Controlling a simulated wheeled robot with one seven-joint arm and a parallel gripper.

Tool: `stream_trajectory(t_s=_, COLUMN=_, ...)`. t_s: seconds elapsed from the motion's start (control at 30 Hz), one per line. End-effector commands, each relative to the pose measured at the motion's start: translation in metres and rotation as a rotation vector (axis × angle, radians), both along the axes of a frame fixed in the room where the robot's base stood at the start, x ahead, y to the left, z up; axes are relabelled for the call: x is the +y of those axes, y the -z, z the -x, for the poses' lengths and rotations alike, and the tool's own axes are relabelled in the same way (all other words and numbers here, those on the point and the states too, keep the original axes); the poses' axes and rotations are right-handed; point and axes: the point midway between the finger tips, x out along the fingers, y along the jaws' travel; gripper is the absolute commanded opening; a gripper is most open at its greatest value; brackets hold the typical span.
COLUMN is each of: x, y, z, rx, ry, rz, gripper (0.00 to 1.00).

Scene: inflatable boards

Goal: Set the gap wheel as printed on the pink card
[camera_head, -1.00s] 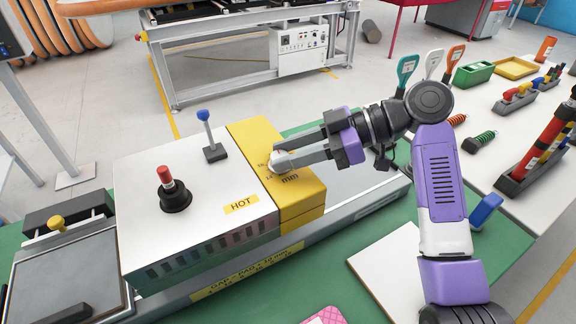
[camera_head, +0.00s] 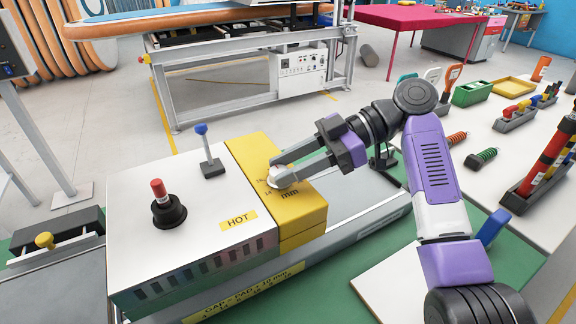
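The gap wheel (camera_head: 281,178) is a small white knob on top of the yellow block (camera_head: 300,212), with printed numbers and "mm" around it. My gripper (camera_head: 283,171) reaches in from the right with its fingertips at the wheel. The fingers partly hide the wheel, and I cannot tell whether they are closed on it or only beside it. The wheel's exact setting is not readable. The pink card is not in view now.
A white box marked HOT (camera_head: 190,190) joins the yellow block and carries a red-topped knob (camera_head: 166,202) and a blue-topped lever (camera_head: 208,150). A white table (camera_head: 505,165) on the right holds tools and trays.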

Motion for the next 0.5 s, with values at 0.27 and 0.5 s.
stream_trajectory(t_s=0.27, x=0.0005, y=0.0013, z=0.0005, rx=0.002, ry=-0.001, rz=0.002, gripper=0.55)
stream_trajectory(t_s=0.5, x=-0.0052, y=-0.0016, z=-0.0021, rx=0.001, ry=0.001, rz=0.000, gripper=0.55)
